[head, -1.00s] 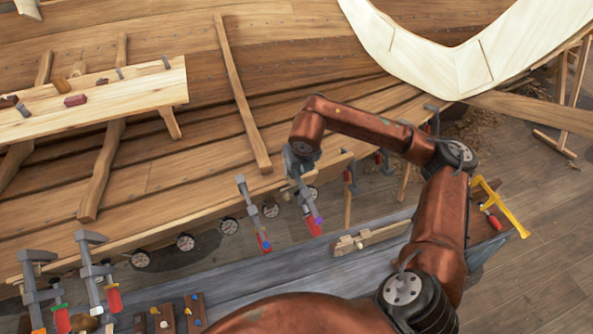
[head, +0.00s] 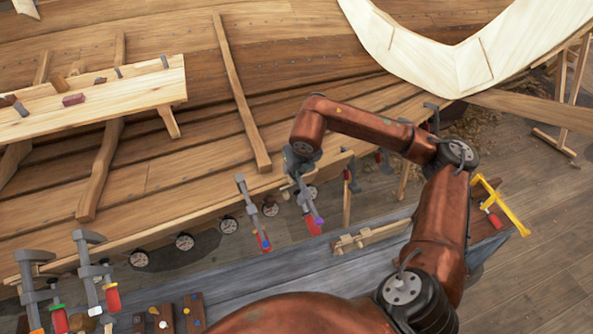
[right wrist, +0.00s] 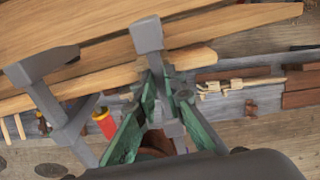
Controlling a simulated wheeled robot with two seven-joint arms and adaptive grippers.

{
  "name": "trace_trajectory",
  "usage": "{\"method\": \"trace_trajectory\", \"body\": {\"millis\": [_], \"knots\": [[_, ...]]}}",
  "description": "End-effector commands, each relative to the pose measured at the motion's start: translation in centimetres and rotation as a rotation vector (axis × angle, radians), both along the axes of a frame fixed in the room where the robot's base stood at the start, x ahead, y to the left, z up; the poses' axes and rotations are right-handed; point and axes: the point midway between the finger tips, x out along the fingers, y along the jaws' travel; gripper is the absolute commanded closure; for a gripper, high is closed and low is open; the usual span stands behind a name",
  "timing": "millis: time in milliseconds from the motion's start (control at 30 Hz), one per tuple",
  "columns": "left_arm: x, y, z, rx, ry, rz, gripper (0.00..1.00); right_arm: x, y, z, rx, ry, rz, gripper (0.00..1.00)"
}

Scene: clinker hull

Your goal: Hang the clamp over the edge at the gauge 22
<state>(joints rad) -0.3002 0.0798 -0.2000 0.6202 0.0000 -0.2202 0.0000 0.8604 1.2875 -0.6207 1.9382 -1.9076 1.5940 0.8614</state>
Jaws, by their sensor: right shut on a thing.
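My right gripper (right wrist: 160,112) is shut on a grey clamp (right wrist: 147,36). In the head view that clamp's red handle and purple tip (head: 316,223) hang below the gripper, beside the hull's lower plank edge. In the right wrist view its grey head lies across the plank edge; I cannot tell whether it touches the wood. Several round gauges (head: 228,226) sit in a row below this edge. The gauge (head: 312,192) nearest the held clamp is partly hidden. I cannot read their numbers. My left gripper is not in view.
A blue-tipped clamp (head: 253,212) hangs on the edge left of the held one. A grey bench (head: 240,282) runs below, with a wooden rack (head: 370,237) and a yellow-framed tool (head: 503,207).

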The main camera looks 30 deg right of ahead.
Motion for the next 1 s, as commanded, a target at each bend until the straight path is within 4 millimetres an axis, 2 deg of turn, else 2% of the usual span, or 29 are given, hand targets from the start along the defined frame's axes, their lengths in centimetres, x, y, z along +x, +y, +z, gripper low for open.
{"method": "trace_trajectory", "body": {"millis": [67,100,400,633,767,1000], "knots": [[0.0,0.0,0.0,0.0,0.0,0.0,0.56,-0.4,0.1,-0.2,0.001,0.013,0.002,1.0],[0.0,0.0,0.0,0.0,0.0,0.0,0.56,-0.4,0.1,-0.2,0.001,0.013,0.002,0.9],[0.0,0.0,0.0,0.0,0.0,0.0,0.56,-0.2,0.1,-0.1,0.001,0.006,0.001,0.7],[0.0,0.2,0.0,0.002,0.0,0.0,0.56,-0.2,0.0,-0.2,0.001,0.007,0.001,0.7],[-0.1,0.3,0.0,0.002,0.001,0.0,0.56,-0.3,0.1,0.5,0.0,0.005,0.001,0.7],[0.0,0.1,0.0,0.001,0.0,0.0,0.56,-1.5,0.4,4.7,0.001,0.0,0.001,0.7]]}}
